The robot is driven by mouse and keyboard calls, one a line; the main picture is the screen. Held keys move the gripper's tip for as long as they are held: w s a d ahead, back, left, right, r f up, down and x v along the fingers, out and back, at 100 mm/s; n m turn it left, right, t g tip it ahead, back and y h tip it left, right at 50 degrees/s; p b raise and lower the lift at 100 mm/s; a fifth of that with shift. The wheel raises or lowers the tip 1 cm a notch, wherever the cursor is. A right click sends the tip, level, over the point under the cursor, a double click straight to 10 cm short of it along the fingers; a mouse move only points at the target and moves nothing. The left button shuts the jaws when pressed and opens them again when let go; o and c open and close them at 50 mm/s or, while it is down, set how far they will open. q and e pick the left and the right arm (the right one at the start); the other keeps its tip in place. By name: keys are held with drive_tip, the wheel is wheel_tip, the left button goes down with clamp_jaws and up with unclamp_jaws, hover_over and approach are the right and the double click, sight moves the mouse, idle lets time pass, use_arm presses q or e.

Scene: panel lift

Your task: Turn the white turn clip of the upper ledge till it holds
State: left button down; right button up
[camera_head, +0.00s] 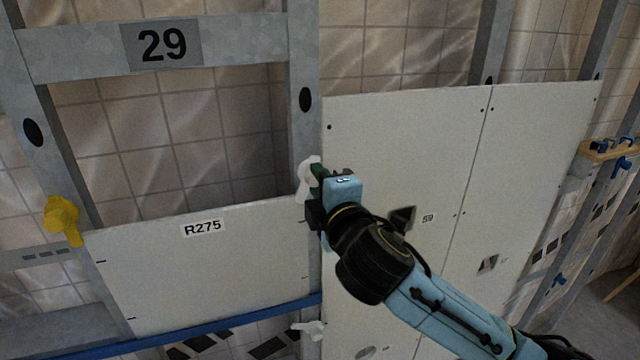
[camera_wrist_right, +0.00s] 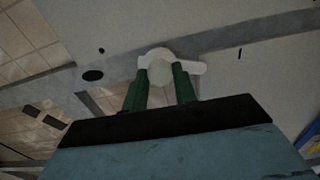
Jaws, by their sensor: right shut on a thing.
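The upper white turn clip (camera_head: 303,180) sits on the grey middle stud (camera_head: 305,100), near the top right corner of the panel marked R275 (camera_head: 190,270). In the head view it looks roughly upright along the stud, partly hidden by my gripper. My right gripper (camera_head: 315,184) is at this clip. In the right wrist view its green fingers (camera_wrist_right: 160,88) are shut on the clip's round middle (camera_wrist_right: 160,70), and one white arm of the clip sticks out to the right. Whether the clip overlaps the panel is not clear. My left gripper is out of view.
A yellow clip (camera_head: 62,218) is on the left stud, and a second white clip (camera_head: 309,328) is lower on the middle stud. A blue strip (camera_head: 220,328) runs along the panel's bottom edge. Large white boards (camera_head: 400,130) stand right of the middle stud, behind my right arm.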

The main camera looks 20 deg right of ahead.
drive_tip(key=shift+r+n, duration=0.1)
drive_tip(key=shift+n, duration=1.8)
drive_tip(key=o, duration=1)
drive_tip(key=shift+c, duration=0.2)
